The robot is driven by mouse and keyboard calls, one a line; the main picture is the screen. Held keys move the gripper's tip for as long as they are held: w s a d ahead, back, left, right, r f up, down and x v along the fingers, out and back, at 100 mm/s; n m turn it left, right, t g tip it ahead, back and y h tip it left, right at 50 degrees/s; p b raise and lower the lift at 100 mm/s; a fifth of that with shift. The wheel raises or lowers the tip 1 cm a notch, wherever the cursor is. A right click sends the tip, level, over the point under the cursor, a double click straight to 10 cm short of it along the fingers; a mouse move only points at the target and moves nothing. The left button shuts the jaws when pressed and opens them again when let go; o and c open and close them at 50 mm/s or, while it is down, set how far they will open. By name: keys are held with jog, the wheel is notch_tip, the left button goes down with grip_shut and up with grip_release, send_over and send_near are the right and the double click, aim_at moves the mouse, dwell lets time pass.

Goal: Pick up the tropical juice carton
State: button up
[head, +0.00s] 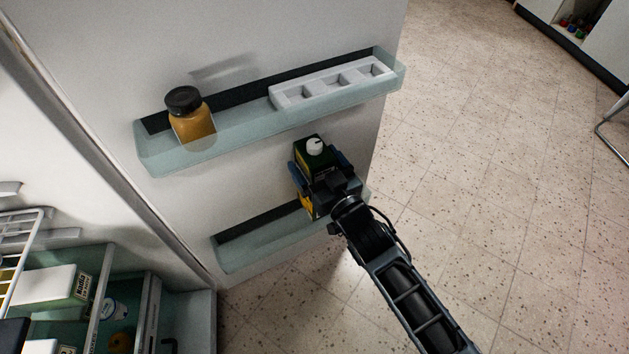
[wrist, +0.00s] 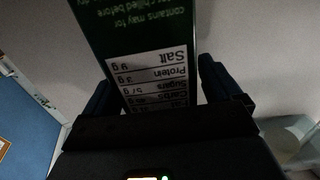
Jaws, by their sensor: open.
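The juice carton (head: 307,158) is dark green with a white round cap and some yellow low on its side. It appears upright at the lower door shelf (head: 240,255); my gripper hides much of it and its base. In the wrist view, the carton's green side with a white nutrition label (wrist: 140,30) fills the space ahead. My gripper (head: 320,170) is open, with one blue-edged finger on each side of the carton. In the wrist view, the fingers (wrist: 152,90) flank the carton; I cannot tell whether they touch it.
The upper door shelf (head: 240,140) above holds an orange jar with a black lid (head: 190,115) and a white egg tray (head: 335,85). Fridge contents, including another carton (head: 50,288), show at lower left. Speckled floor (head: 500,180) is clear at right.

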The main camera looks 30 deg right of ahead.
jog(key=shift+w, duration=0.4)
grip_shut()
dwell(0.6)
jog(key=shift+r, duration=0.1)
